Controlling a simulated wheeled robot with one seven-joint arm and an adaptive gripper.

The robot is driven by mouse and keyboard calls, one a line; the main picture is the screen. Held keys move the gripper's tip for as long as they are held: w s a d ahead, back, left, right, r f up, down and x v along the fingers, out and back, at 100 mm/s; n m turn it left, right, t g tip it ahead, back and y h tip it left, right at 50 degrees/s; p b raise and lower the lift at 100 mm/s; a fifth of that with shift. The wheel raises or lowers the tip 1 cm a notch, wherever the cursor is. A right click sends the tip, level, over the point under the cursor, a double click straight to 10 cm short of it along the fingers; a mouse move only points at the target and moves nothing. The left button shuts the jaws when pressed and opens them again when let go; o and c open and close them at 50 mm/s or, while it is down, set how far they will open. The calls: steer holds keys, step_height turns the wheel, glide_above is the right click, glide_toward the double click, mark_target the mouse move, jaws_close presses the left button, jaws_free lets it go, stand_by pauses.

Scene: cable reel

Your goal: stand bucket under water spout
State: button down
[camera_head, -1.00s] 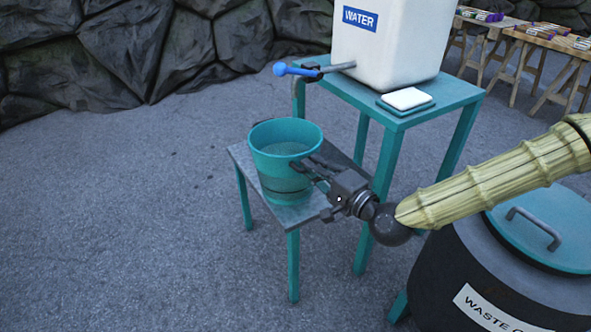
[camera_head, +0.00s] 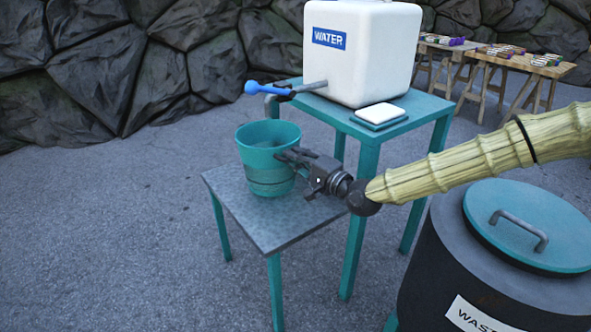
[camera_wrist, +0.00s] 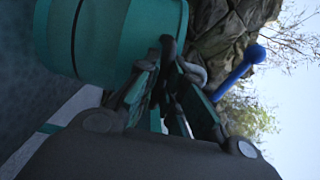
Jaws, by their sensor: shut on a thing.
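The teal bucket (camera_head: 265,165) is upright over the back part of the low grey-topped table (camera_head: 260,222). I cannot tell whether its base touches the tabletop. The water spout (camera_head: 272,102), a grey pipe with a blue lever (camera_head: 254,88), comes from the white WATER tank (camera_head: 360,60) and bends down at the bucket's far rim. My gripper (camera_head: 286,156) is shut on the bucket's right side near the rim. In the wrist view, the bucket (camera_wrist: 110,40) lies against my fingers (camera_wrist: 168,75), with the blue lever (camera_wrist: 238,70) beyond them.
The tank stands on a taller teal table (camera_head: 425,108) with a white-topped pad (camera_head: 379,115). A dark waste bin (camera_head: 440,270) with a teal lid (camera_head: 530,225) stands at the lower right. Wooden tables (camera_head: 510,65) stand far right, below rock walls. The low table's front is clear.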

steer(key=f, duration=0.1)
steer(key=w+f+b, duration=0.2)
steer(key=shift+f, duration=0.35)
steer(key=c, duration=1.5)
jaws_free()
steer(key=p+v, duration=0.3)
steer(key=v, duration=0.9)
steer(key=shift+s, duration=0.1)
